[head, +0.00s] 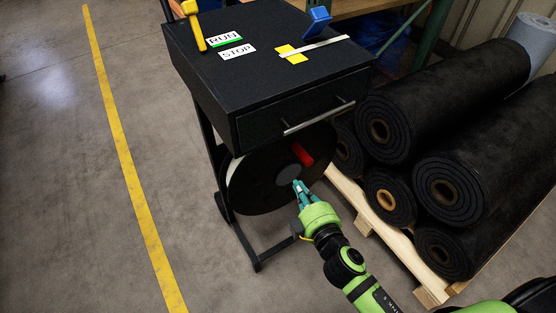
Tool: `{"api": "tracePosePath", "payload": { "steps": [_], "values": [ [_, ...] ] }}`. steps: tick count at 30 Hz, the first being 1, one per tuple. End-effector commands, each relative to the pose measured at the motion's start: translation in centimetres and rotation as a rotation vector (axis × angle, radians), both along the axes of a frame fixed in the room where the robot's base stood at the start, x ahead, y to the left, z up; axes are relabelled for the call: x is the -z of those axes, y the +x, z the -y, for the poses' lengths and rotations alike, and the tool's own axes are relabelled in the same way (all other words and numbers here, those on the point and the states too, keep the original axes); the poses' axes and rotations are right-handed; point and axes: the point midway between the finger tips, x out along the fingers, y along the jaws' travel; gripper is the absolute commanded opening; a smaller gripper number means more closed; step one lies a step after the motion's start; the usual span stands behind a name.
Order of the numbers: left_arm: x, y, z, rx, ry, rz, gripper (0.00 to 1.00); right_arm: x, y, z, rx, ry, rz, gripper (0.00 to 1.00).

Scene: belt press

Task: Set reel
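The reel is a large dark disc (262,188) under the black cabinet (262,70), facing me. It has a grey hub (288,174) and a red handle (303,153) off-centre, up and right of the hub. My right gripper (299,186), green with teal fingers, is in front of the disc just below the hub, its fingers pointing up. Its fingers look close together, but I cannot tell whether they are open or shut, or whether they touch the disc. It is apart from the red handle. My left gripper is not in view.
The cabinet top holds a yellow lever (194,25) by RUN and STOP labels, and a blue lever (317,22). A drawer handle (318,117) sticks out above the reel. Several black rolls (440,95) lie on a wooden pallet (352,195) at right. Floor at left is clear.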

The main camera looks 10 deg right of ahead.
Motion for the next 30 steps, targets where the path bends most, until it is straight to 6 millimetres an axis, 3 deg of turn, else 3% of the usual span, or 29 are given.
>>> {"api": "tracePosePath", "payload": {
  "steps": [3, 8, 20, 24, 30],
  "values": [
    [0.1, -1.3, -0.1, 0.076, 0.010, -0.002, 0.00, -1.6, 0.3, -0.2, -0.006, -0.012, 0.036, 0.00],
    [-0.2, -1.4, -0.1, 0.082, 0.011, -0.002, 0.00, -1.6, 2.1, -0.5, -0.006, -0.012, 0.040, 0.00],
    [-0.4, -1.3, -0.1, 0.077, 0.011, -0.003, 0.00, -0.4, 10.2, -1.7, -0.006, -0.010, 0.037, 0.00],
    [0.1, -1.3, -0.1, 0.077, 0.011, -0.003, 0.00, 1.2, 10.6, 0.3, -0.005, -0.013, 0.034, 0.00],
    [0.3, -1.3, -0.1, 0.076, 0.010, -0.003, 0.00, 1.9, 11.0, 1.4, -0.005, -0.010, 0.036, 0.00]
  ]
}}
